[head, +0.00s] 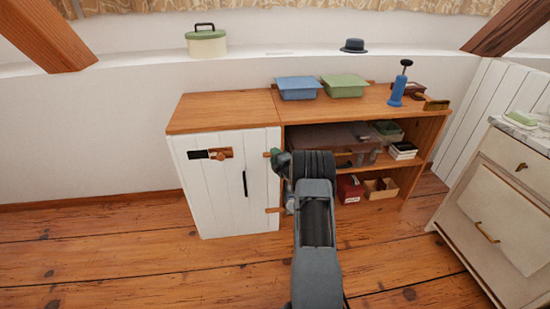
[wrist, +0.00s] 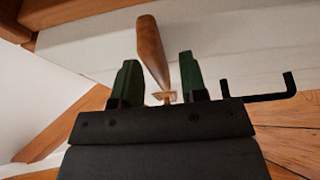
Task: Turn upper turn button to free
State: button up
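The upper turn button is a small wooden bar on the right edge of the white cabinet door (head: 220,205). In the head view its left end (head: 267,154) shows beside my gripper (head: 279,161); my gripper and arm hide the rest. In the wrist view the turn button (wrist: 151,48) stands between the two green fingers of my gripper (wrist: 158,72), with a gap visible on each side. The fingers are apart and not closed on it. The lower turn button (head: 273,210) lies across the same door edge, roughly level.
A black handle (head: 244,184) is on the door, also seen in the wrist view (wrist: 262,95). A wooden latch with a dark bar (head: 220,153) is at the door's upper left. Open shelves with boxes (head: 350,188) stand right. A drawer cabinet (head: 500,220) is further right.

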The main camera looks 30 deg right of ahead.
grip_shut()
jog(key=shift+f+m+b, duration=0.15)
jog(key=shift+m+b, duration=0.15)
jog(key=shift+b, duration=0.2)
jog(key=m+h+b, duration=0.3)
jog(key=m+b, duration=0.1)
jog(key=m, duration=0.3)
jog(key=m+t+h+b, duration=0.1)
jog(key=m+h+b, duration=0.1)
jog(key=m+b, duration=0.3)
jog(key=m+t+h+b, duration=0.1)
jog(key=m+h+b, duration=0.2)
jog(key=m, duration=0.6)
jog(key=shift+a+h+b, duration=0.1)
jog(key=shift+h+b, duration=0.2)
jog(key=shift+b, duration=0.75)
jog(key=shift+m, duration=0.6)
